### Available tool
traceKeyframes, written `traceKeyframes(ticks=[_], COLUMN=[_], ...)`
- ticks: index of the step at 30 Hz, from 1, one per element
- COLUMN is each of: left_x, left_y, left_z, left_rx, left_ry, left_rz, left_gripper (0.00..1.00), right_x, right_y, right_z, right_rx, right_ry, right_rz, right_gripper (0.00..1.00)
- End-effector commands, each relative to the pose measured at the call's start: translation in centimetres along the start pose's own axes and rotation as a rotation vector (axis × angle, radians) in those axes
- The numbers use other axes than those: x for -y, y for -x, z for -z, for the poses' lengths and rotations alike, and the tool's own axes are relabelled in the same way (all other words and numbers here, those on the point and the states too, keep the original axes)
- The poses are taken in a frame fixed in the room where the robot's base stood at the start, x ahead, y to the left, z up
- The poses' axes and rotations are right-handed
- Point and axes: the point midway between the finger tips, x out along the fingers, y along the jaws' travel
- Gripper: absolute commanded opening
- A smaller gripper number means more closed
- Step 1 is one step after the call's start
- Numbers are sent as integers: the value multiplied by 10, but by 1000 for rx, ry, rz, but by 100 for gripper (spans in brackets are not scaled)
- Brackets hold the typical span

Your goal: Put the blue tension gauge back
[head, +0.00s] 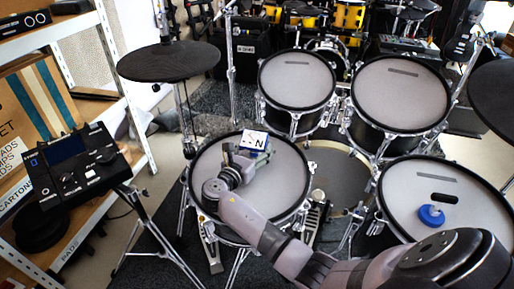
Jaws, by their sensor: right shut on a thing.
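My left gripper is not in view.
A round blue piece (431,215) lies on the right front pad (400,197) beside a dark oval. Two upright pads (297,85) stand behind. A drum module (78,165) on a stand and a shelf (20,255) are at left. A dark cymbal pad (168,61) hangs at upper left.

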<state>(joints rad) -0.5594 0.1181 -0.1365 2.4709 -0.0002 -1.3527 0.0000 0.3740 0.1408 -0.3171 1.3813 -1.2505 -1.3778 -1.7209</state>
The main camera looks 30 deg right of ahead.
Motion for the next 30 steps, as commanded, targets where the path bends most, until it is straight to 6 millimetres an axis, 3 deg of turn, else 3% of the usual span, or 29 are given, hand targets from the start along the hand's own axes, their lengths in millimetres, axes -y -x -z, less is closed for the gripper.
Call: traceKeyframes(ticks=[11,12,24,30], left_x=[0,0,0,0], left_y=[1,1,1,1], left_z=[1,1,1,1], left_rx=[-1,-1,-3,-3], left_ry=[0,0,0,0], left_rz=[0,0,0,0], left_gripper=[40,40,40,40], right_x=[0,0,0,0], right_y=[-1,0,-1,-1], right_z=[9,12,10,11], right_rx=[3,0,0,0], right_ry=[-1,1,0,0], right_rz=[0,0,0,0], right_gripper=[7,57,83,83])
